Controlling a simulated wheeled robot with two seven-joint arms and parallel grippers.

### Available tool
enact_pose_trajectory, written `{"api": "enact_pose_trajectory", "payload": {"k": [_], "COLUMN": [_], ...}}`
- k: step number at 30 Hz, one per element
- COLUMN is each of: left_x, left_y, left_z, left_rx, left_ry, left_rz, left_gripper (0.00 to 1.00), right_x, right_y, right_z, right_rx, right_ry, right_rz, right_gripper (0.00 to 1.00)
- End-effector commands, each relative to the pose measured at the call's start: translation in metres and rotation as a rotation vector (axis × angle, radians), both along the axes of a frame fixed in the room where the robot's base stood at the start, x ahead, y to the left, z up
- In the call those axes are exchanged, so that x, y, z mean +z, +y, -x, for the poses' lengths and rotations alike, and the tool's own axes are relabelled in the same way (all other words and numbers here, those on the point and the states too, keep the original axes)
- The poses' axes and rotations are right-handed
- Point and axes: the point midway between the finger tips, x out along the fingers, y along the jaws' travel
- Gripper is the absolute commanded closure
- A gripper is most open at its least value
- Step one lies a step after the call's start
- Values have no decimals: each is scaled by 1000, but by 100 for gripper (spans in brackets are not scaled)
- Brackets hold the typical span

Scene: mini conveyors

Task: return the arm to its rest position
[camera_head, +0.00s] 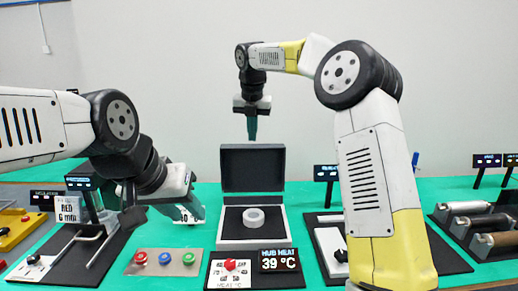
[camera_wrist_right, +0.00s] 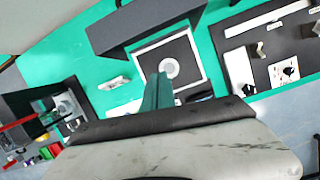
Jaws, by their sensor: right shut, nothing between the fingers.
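My right arm rises from the right side of the head view and bends over toward the middle. Its gripper (camera_head: 252,130) hangs above and behind the dark open-lidded box (camera_head: 225,228), fingers pointing down. The teal fingers also show in the right wrist view (camera_wrist_right: 157,92); they are shut with nothing between them. A white ring (camera_head: 253,217) lies in the box, apart from the fingers. My left gripper (camera_head: 188,212) is low over the green table, left of the box; its fingers are too unclear to judge.
A heat panel (camera_head: 222,281) with a red knob and a display reading 39 °C (camera_head: 279,260) stands before the box. A button plate (camera_head: 163,263) with red, blue and green buttons lies left of it. Rollers (camera_head: 482,222) sit at the right.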

Motion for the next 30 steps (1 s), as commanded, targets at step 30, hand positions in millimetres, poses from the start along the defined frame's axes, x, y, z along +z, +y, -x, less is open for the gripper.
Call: {"api": "enact_pose_trajectory", "payload": {"k": [30], "left_x": [0], "left_y": [0], "left_z": [0], "left_rx": [0], "left_ry": [0], "left_rz": [0], "left_gripper": [64], "right_x": [-2], "right_y": [-154], "right_z": [298], "right_rx": [-2186], "right_ry": [60], "right_rz": [-931], "right_gripper": [100]}}
